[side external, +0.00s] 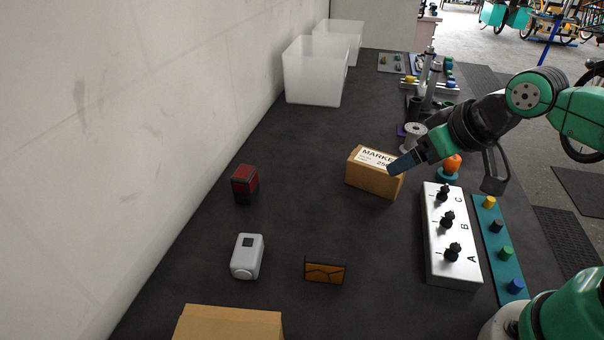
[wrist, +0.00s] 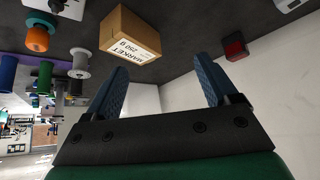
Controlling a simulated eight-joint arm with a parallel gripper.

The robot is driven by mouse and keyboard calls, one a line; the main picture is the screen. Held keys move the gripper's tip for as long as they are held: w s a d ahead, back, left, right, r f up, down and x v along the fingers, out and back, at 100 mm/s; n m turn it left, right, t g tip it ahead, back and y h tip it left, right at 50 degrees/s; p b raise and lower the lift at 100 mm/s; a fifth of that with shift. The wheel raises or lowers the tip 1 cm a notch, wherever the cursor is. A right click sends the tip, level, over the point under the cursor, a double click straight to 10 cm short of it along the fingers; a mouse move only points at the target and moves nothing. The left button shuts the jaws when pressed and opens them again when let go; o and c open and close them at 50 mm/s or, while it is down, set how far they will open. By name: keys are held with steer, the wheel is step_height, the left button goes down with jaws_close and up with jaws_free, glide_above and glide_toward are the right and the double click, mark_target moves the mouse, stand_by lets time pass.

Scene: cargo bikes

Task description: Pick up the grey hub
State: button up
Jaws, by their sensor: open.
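The grey hub (side external: 413,133), a spool shape with wide flanges, stands on the dark table behind the cardboard box in the side view. It also shows in the wrist view (wrist: 80,62), left of my fingers. My gripper (side external: 398,165) is open and empty, with blue fingers. In the side view it is in front of the hub, by the right end of the box. In the wrist view the space between my fingertips (wrist: 160,67) is empty, and the hub lies outside it.
The cardboard box (side external: 375,178) is close to my fingers. An orange part on a teal base (side external: 452,165) and dark cylinders stand near the hub. A white switch box (side external: 450,250) is at right. A red block (side external: 245,184) and white device (side external: 246,256) are at left. Between them the table is mostly clear.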

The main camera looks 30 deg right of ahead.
step_height(320, 180, up, 5)
steer(key=m, duration=0.1)
steer(key=m+t+y, duration=0.5)
steer(key=m+y, duration=0.1)
steer(key=m, duration=2.3)
glide_above(414, 137)
steer(key=s+d, duration=0.4)
steer(key=shift+y, duration=0.4)
steer(key=f, duration=1.5)
steer(key=shift+w+a+f, duration=0.1)
steer(key=shift+w+f, duration=0.15)
steer(key=shift+f, duration=0.1)
steer(key=shift+g, duration=0.3)
steer(key=shift+x, duration=2.8)
steer(key=shift+c, duration=0.2)
jaws_close()
